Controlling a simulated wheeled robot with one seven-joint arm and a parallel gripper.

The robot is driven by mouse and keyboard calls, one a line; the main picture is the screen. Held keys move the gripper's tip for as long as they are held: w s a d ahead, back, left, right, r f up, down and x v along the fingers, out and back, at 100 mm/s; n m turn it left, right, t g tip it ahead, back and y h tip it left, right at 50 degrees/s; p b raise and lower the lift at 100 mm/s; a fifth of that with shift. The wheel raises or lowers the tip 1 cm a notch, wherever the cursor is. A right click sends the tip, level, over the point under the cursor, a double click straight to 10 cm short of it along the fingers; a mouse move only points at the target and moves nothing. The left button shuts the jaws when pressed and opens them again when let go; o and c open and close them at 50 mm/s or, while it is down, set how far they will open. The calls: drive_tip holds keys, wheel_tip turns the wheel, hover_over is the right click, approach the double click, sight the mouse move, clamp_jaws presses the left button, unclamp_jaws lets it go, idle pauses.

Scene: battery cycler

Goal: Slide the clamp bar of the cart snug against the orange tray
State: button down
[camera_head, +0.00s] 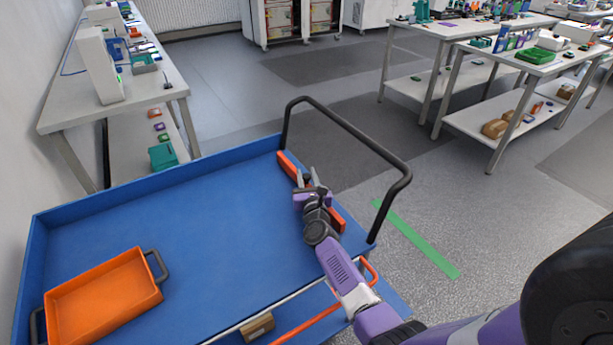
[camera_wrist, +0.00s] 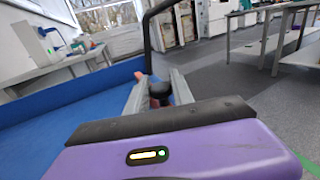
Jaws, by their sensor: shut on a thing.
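The orange tray (camera_head: 118,287) lies on the blue cart deck (camera_head: 190,225) at the left, with dark handles at its ends. The orange-red clamp bar (camera_head: 288,165) spans the deck near its right end, well apart from the tray, with a wide bare stretch between them. My gripper (camera_head: 313,182) is over the middle of the bar and hides part of it. In the wrist view, my gripper (camera_wrist: 158,85) has its two grey fingers on either side of a dark round knob (camera_wrist: 158,92), with a bit of red beside it. It is shut on this knob of the bar.
A black push handle (camera_head: 350,132) rises at the cart's right end, close to my gripper. The cart has low blue side walls (camera_head: 150,183). A bench (camera_head: 160,85) with equipment stands at the back left, and tables (camera_head: 470,50) stand at the back right.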

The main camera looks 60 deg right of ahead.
drive_tip(key=shift+a, duration=0.1)
idle(0.3)
drive_tip(key=w+a, duration=0.3)
drive_tip(key=a, duration=0.2)
drive_tip(key=w+a, duration=0.3)
drive_tip(key=a, duration=0.2)
drive_tip(key=w+a, duration=0.3)
drive_tip(key=a, duration=0.2)
drive_tip(key=shift+w+f, duration=0.15)
drive_tip(key=w+a+b, duration=0.2)
drive_tip(key=w+a, duration=0.1)
drive_tip(key=a, duration=0.2)
drive_tip(key=w+a+b, duration=0.3)
drive_tip(key=w+a, duration=0.1)
drive_tip(key=a, duration=0.2)
drive_tip(key=w+a+b, duration=0.3)
drive_tip(key=a, duration=0.3)
drive_tip(key=shift+w+a, duration=0.1)
drive_tip(key=shift+w, duration=0.15)
drive_tip(key=shift+w+a+b, duration=0.35)
drive_tip(key=shift+a+b, duration=0.05)
drive_tip(key=shift+a, duration=0.2)
drive_tip(key=shift+r, duration=0.2)
drive_tip(key=c, duration=1.1)
unclamp_jaws()
drive_tip(key=shift+c, duration=0.2)
drive_tip(key=shift+v, duration=3.85)
